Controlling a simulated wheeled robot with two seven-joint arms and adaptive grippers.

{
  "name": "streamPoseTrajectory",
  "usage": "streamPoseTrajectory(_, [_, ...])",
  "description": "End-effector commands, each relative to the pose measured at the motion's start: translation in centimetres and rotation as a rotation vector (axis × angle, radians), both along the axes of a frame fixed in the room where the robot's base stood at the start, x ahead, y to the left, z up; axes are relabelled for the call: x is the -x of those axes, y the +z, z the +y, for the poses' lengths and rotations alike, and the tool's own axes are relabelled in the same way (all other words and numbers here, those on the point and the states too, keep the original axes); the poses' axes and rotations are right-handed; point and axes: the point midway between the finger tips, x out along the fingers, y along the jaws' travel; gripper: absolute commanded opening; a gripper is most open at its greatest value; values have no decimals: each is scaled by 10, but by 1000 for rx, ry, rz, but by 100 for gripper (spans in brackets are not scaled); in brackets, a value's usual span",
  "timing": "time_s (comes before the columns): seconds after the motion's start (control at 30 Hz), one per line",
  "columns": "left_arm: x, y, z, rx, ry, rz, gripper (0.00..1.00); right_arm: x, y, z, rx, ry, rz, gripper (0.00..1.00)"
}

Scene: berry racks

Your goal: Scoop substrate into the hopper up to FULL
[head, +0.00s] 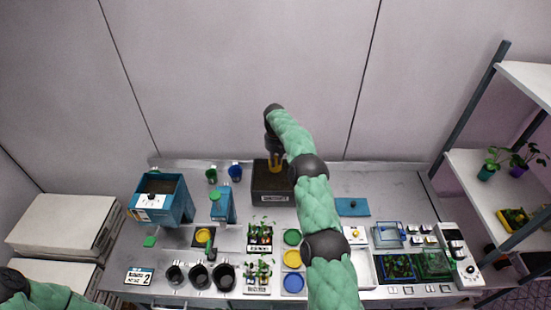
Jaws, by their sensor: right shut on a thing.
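A dark box of substrate (265,196) with a white label on its front stands at the back middle of the bench. My right gripper (275,164) points down over this box and is shut on a yellow tool, probably the scoop (276,167). The tool's lower end is hidden in or behind the box. A blue open-topped container, probably the hopper (178,206), stands at the back left with dark material inside. Its fill mark is too small to read. My left arm shows only at the lower left corner, and its gripper is out of frame.
A narrow blue device (222,206) stands between hopper and box. Several black pots (224,276) and coloured discs (292,258) lie in front. A blue plate (351,207) lies right of my right arm. A shelf rack (495,170) stands at the right.

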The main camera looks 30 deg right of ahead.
Motion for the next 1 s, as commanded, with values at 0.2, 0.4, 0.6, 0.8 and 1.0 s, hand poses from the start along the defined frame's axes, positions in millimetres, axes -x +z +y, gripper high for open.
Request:
streamPoseTrajectory(0.2, [0,-13,0,0,0,0,47,0,-24,0,1,-1,-1,0])
streamPoseTrajectory(0.4, [0,-19,0,0,0,0,47,0,-44,0,1,-1,-1,0])
streamPoseTrajectory(0.6, [0,-25,0,0,0,0,47,0,-64,0,1,-1,-1,0])
streamPoseTrajectory(0.8, [0,-45,0,0,0,0,47,0,-87,-1,1,-1,-1,0])
streamPoseTrajectory(1.0, [0,-61,0,0,0,0,47,0,-106,-1,1,-1,-2,0])
